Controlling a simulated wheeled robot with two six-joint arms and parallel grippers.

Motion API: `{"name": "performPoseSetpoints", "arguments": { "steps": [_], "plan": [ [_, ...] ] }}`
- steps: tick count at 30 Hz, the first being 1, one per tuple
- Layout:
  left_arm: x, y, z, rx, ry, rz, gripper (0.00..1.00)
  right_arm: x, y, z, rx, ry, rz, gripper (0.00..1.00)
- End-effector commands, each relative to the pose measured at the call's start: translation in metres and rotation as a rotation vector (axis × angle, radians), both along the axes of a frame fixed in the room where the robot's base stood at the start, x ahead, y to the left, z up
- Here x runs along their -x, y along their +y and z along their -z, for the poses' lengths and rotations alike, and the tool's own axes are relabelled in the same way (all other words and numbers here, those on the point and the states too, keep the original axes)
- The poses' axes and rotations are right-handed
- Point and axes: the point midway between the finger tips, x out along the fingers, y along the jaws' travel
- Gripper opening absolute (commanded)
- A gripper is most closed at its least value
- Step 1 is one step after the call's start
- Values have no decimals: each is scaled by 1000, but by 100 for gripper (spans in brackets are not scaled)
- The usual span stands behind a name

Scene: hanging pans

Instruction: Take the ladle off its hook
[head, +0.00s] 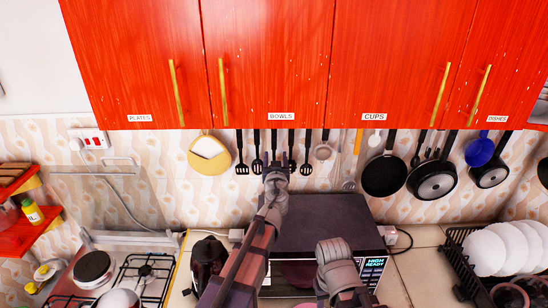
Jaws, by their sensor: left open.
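Several utensils hang in a row under the red cabinets. A long thin utensil with a small round grey bowl (349,185) looks like a ladle and hangs right of the middle. Its hook is too small to make out. My left gripper (276,168) is raised in front of black hanging utensils, left of that ladle, and is open. It partly covers the utensils behind it, and I cannot tell if it touches any. My right arm's end (340,268) is lower, in front of the dark oven; its fingers cannot be made out.
Black spatulas (242,168) and a yellow pan (209,154) hang to the left. Black pans (384,176) and a blue utensil (479,152) hang to the right. A dark oven (310,222) stands below, between a gas stove (145,272) and a dish rack (462,262) with plates.

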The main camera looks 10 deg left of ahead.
Motion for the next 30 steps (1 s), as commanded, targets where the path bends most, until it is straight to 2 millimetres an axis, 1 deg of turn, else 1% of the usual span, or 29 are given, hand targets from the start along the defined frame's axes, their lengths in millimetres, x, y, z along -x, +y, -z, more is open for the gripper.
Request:
{"name": "performPoseSetpoints", "arguments": {
  "steps": [2, 5, 9, 12, 15, 20, 30],
  "plan": [
    [-3, 1, 0, 0, 0, 0, 61, 0, 0, 0, 0, 0, 0, 50],
    [-13, 4, 0, 0, 0, 0, 61, 0, 0, 0, 0, 0, 0, 50],
    [-33, 12, 1, 0, 0, -2, 61, 0, 0, 1, 0, 0, 0, 50],
    [-47, 13, 1, 0, 0, -1, 61, 0, 0, 1, 0, 0, 0, 50],
    [-50, 14, 1, 0, 0, 0, 61, 0, 0, 1, 0, 0, 0, 50],
    [-49, 14, 1, 0, 0, 0, 61, 0, 0, 1, 0, 0, 0, 50],
    [-49, 14, 1, 0, 0, 0, 24, 0, 0, 1, 0, 0, 0, 50]
  ]
}}
